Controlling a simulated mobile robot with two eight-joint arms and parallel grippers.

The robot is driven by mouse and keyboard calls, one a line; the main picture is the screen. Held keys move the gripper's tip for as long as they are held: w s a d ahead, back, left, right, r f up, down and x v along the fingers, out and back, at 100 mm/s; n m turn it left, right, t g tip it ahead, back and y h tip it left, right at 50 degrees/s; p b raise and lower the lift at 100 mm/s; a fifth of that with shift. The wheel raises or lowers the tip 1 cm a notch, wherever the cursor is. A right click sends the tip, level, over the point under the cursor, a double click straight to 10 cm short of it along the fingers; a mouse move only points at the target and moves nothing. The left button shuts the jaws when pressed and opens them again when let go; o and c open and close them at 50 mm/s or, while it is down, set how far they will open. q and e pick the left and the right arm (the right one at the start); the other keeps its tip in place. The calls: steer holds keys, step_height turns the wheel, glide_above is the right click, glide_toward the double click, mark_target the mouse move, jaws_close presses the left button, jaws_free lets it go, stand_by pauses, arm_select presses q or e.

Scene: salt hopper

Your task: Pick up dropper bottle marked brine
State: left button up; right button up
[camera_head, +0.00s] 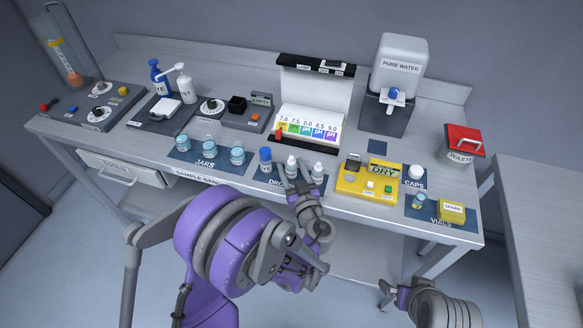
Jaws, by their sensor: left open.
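Three small dropper bottles stand upright in a row on a dark mat at the table's front edge. They are a blue-capped bottle (265,160), a middle bottle with a pale top (291,167) and a right bottle with a pale top (317,173). Their labels are too small to read, so I cannot tell which is brine. My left gripper (303,189) is open just in front of the middle and right bottles, close to their lower parts. I cannot tell whether it touches either. My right gripper (384,295) is low in front of the table, far from the bottles.
Several jars (209,151) stand left of the bottles. A yellow DRY device (367,181) is close on the right, with a white cap (416,173) and a vial (418,200) beyond. A pH chart stand (311,100) rises behind. A waste bin (460,150) stands at right.

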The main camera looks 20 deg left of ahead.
arm_select(q)
jaws_close()
steer(key=shift+r, duration=0.1)
step_height(320, 180, up, 10)
steer(key=shift+f+p, duration=0.1)
steer(key=shift+p, duration=0.75)
